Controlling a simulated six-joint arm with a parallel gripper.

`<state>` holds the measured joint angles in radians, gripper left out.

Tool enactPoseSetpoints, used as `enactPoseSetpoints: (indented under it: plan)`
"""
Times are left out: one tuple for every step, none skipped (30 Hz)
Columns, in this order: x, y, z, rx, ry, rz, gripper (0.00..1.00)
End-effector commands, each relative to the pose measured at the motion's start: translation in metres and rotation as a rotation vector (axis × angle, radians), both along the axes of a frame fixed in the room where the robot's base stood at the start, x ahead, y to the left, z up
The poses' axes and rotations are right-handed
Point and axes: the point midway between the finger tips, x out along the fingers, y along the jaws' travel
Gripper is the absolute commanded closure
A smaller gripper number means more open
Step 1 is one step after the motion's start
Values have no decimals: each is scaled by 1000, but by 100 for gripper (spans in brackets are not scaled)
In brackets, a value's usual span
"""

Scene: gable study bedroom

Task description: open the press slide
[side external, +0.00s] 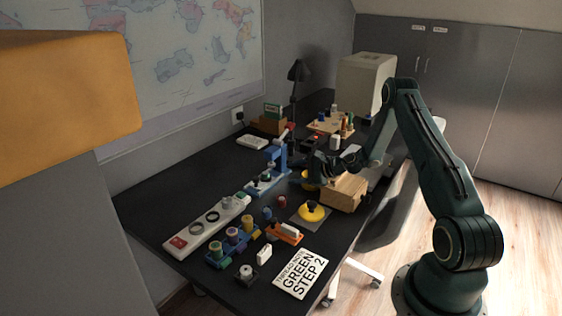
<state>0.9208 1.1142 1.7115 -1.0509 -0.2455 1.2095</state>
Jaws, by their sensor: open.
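A blue press (283,155) stands upright near the middle of the dark desk, with a long blue base reaching toward the front left. A small dark round part sits on that base, and a red and white part shows at the press's top. I cannot tell how its slide stands. My gripper (317,168) is open, low over the desk just right of the press. A gap seems to lie between them, but its fingertips are small and dark, so contact is unclear. No object shows between the fingers.
A wooden box (343,193) stands close below my gripper. A yellow round piece (312,211) lies on a grey mat. A white strip (205,224), a blue rack with several pegs (233,243), an orange holder (284,234) and a printed card (301,273) crowd the front.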

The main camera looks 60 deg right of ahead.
Motion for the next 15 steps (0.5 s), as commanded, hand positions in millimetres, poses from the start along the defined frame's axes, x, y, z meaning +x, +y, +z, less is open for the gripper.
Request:
enactPoseSetpoints:
  plan:
    - [0,0,0,59,14,-25,53]
    - [0,0,0,98,22,-42,53]
    - [0,0,0,149,34,-63,53]
    - [0,0,0,187,43,-80,53]
    - [0,0,0,224,51,-95,53]
    - [0,0,0,276,63,-117,53]
    - [0,0,0,313,72,-133,53]
    - [0,0,0,352,81,-150,53]
    - [0,0,0,402,92,-171,53]
    - [0,0,0,439,101,-187,53]
    - [0,0,0,475,109,-202,53]
    - [0,0,0,521,119,-221,53]
    - [0,0,0,553,127,-235,53]
    - [0,0,0,583,134,-247,53]
    - [0,0,0,619,142,-263,53]
